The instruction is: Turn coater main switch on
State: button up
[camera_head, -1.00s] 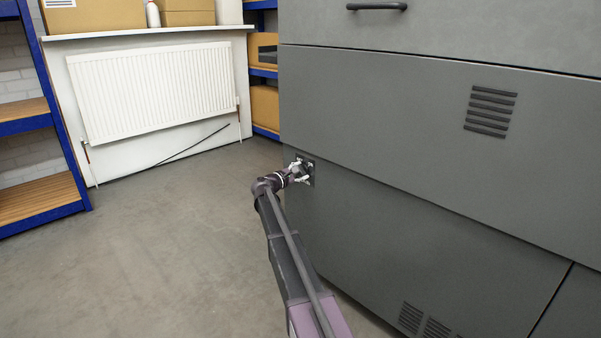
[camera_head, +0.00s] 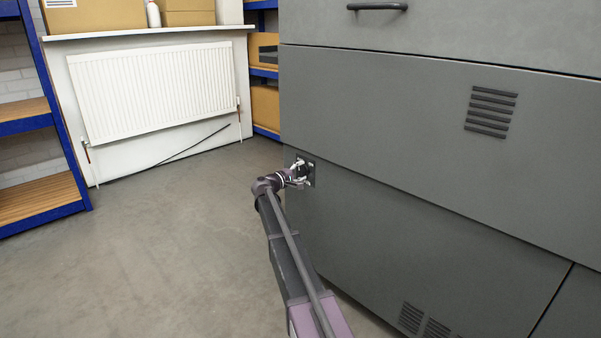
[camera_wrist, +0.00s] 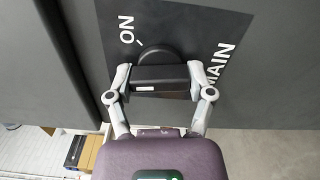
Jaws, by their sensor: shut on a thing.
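The coater (camera_head: 430,130) is the large grey cabinet on the right in the head view. Its main switch plate (camera_head: 311,173) is a small dark panel at the cabinet's left end, partly hidden by my gripper (camera_head: 301,171). In the wrist view the switch plate (camera_wrist: 108,20) carries white "ON" and "MAIN" lettering, turned sideways. The black switch handle (camera_wrist: 160,74) is a bar across the picture, in front of a round dark base. My gripper's two grey fingers are shut on the handle's two ends. A small white mark shows on the handle.
A white radiator (camera_head: 150,90) is on the far wall. Blue-framed shelves (camera_head: 40,205) stand at the left, and another shelf with boxes (camera_head: 265,105) stands behind the cabinet. The grey floor (camera_head: 170,260) left of my arm is clear.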

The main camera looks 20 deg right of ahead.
jog(key=m, duration=0.5)
jog(key=shift+d+m, duration=0.15)
jog(key=shift+m, duration=0.15)
jog(key=m, duration=0.5)
dwell(0.4)
jog(key=o, duration=1.1)
jog(key=shift+a, duration=0.2)
jog(key=v, duration=1.1)
jog(key=shift+s+a, duration=0.15)
jog(key=shift+a, duration=0.25)
jog(key=shift+r, duration=0.1)
